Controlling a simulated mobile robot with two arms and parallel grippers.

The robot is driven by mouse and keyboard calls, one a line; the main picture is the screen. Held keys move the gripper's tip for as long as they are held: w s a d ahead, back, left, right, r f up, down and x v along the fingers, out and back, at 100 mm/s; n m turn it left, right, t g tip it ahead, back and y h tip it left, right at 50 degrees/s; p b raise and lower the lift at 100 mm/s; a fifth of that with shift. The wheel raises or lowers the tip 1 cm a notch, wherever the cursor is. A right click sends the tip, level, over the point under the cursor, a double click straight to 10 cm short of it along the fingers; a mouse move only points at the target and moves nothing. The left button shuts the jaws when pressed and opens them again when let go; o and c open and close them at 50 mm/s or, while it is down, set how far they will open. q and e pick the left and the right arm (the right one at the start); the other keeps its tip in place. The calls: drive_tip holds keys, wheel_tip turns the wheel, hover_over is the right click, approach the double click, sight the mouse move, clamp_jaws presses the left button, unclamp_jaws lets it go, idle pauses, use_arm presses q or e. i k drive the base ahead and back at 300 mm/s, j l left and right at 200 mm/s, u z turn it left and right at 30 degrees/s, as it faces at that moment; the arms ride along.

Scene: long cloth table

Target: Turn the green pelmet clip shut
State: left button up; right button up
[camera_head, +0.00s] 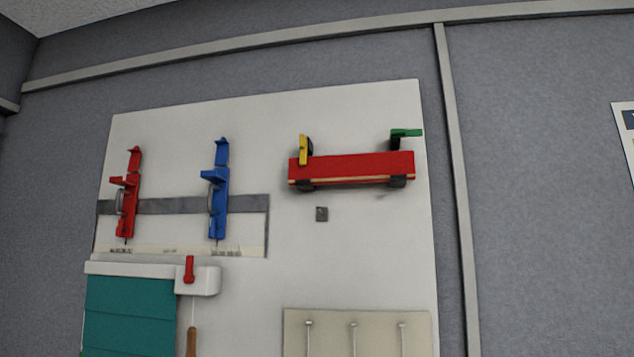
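The green pelmet clip (406,133) is at the upper right of the white board (225,125), above the right end of the red pelmet (350,167). Its green lever points sideways to the right, with a dark part beneath it. The yellow clip (303,149) at the pelmet's left end stands upright, its lower end over the pelmet's front. The pelmet rests on two dark brackets (396,182). Neither of my grippers is in view.
A red clamp (130,200) and a blue clamp (218,195) stand on a grey strip at the left. Below are a teal blind (128,312), a white box with a red lever (189,269) and a hanging cord. A beige panel with several pegs (375,322) is lower right.

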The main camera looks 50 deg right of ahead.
sight(398, 133)
drive_tip(key=z, duration=2.05)
